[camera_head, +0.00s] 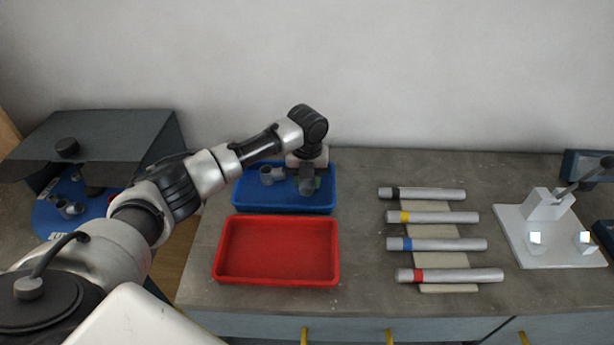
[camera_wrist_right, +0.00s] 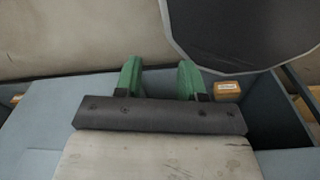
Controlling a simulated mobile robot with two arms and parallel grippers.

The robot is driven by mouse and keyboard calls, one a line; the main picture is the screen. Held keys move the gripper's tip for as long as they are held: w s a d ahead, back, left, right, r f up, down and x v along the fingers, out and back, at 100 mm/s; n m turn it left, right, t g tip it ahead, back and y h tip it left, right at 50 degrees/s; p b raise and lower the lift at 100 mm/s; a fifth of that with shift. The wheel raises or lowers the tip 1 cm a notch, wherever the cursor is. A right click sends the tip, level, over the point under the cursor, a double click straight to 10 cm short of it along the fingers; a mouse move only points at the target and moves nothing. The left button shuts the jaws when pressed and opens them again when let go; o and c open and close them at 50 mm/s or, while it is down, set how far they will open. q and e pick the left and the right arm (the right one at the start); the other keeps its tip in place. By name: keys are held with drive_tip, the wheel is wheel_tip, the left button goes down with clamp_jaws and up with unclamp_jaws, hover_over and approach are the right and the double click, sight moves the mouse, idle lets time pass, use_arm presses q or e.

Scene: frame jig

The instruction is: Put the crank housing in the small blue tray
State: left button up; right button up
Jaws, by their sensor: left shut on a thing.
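The small blue tray (camera_head: 325,203) lies on the bench behind the red tray. One grey crank housing (camera_head: 271,175) rests in its left part. My left gripper (camera_head: 311,182) points down over the right part of the blue tray. It is shut on a grey crank housing (camera_head: 306,187), which is partly hidden by the gripper; I cannot tell whether it touches the tray floor. More grey housings (camera_head: 69,209) sit on a blue round plate at the left. In the right wrist view my right gripper (camera_wrist_right: 161,76) has its green fingers apart with nothing between them.
An empty red tray (camera_head: 277,250) stands in front of the blue one. Several silver tubes with coloured bands (camera_head: 440,217) lie on a rack to the right. A white jig plate (camera_head: 550,238) is at far right. Bench between trays and tubes is clear.

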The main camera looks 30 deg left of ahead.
use_arm(q)
drive_tip(key=shift+f, duration=0.1)
drive_tip(key=o, duration=1.1)
drive_tip(key=shift+f, duration=0.2)
drive_tip(key=shift+c, duration=0.2)
drive_tip(key=shift+r, duration=0.1)
wheel_tip(320, 180, up, 12)
drive_tip(key=shift+r+b, duration=0.1)
drive_tip(key=shift+b, duration=0.8)
